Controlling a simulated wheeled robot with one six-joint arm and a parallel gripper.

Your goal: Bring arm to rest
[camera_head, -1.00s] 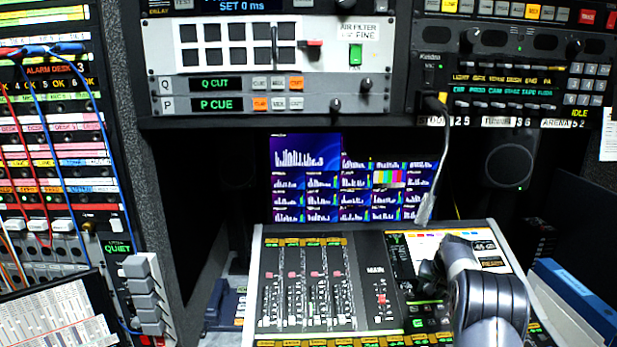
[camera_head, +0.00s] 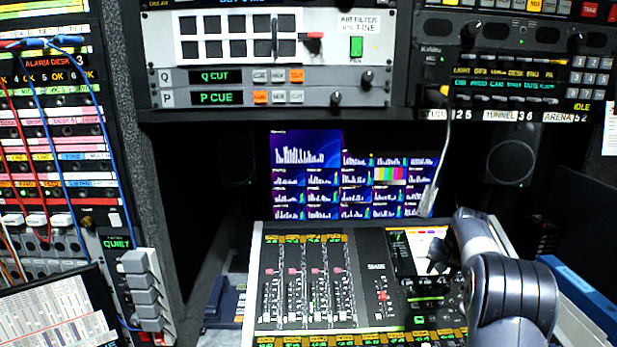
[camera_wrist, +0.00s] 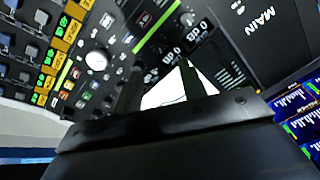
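My gripper (camera_head: 438,264) is over the right part of the mixing console (camera_head: 370,290), in front of its small lit screen, in the head view. My grey arm comes in from the lower right and covers the console's right side. In the wrist view, the two dark fingers of my gripper (camera_wrist: 160,72) stand apart with nothing seen between them. A white patch and console knobs show behind them. I cannot tell whether the fingertips touch the console.
A rack with a cue panel (camera_head: 240,90) and an intercom panel (camera_head: 520,80) hangs above. Blue meter screens (camera_head: 305,165) stand behind the console. A patch bay (camera_head: 60,150) with cables is at left. A blue folder (camera_head: 580,295) lies right of my arm.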

